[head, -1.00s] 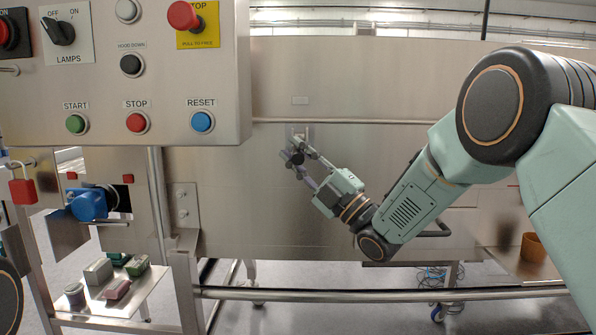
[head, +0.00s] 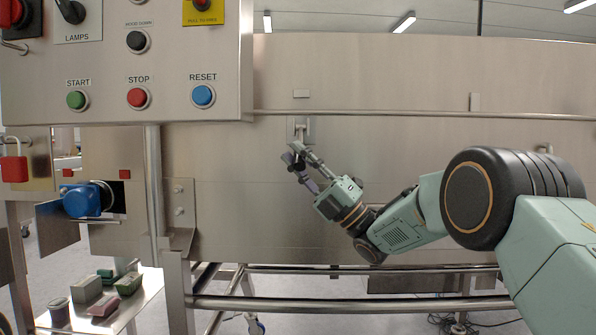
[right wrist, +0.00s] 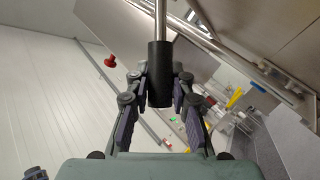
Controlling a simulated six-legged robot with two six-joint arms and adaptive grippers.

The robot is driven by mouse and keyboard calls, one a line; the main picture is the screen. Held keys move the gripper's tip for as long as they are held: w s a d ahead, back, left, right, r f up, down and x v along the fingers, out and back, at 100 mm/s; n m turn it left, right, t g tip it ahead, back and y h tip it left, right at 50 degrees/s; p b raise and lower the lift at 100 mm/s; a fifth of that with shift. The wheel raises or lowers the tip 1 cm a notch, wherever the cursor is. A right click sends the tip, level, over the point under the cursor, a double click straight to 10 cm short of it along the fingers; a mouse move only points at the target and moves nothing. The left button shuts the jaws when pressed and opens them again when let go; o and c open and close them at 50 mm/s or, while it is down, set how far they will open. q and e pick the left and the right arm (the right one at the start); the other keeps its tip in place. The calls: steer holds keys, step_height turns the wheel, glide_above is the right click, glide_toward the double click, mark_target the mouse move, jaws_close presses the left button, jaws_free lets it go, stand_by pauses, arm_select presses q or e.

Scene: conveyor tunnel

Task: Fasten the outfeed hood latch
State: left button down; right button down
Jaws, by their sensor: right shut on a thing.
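The outfeed hood latch (head: 300,130) is a small metal bracket with a lever on the steel hood panel, right of the control box in the head view. My right gripper (head: 293,158) is just below the bracket, against the panel side. In the right wrist view its fingers (right wrist: 160,92) are closed around the black grip (right wrist: 160,75) of the lever, whose bare metal rod (right wrist: 160,20) runs up from it. The fingers hide much of the lever in the head view, so I cannot tell whether the latch is engaged. My left gripper is out of view.
The control box (head: 120,112) with buttons hangs at the left. A horizontal rail (head: 400,113) crosses the hood above the latch. Below the box are a blue motor-like part (head: 84,200), a red padlock (head: 14,169) and a shelf (head: 150,290) with small blocks.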

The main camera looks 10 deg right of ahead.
steer(key=shift+w+d+f+n+g+y+b, duration=0.15)
steer(key=shift+n+g+y+b, duration=0.1)
steer(key=shift+n+g+b, duration=0.2)
steer(key=shift+w+d+f+n+g+y+b, duration=0.1)
steer(key=shift+n+g+y+b, duration=0.2)
steer(key=shift+n, duration=0.25)
steer(key=c, duration=1.2)
jaws_free()
steer(key=shift+f, duration=0.1)
steer(key=shift+o, duration=0.3)
steer(key=shift+a+g, duration=0.1)
steer(key=shift+g, duration=0.15)
steer(key=shift+d+f, duration=0.2)
steer(key=shift+d, duration=0.05)
steer(key=v, duration=1.1)
steer(key=shift+s+f, duration=0.2)
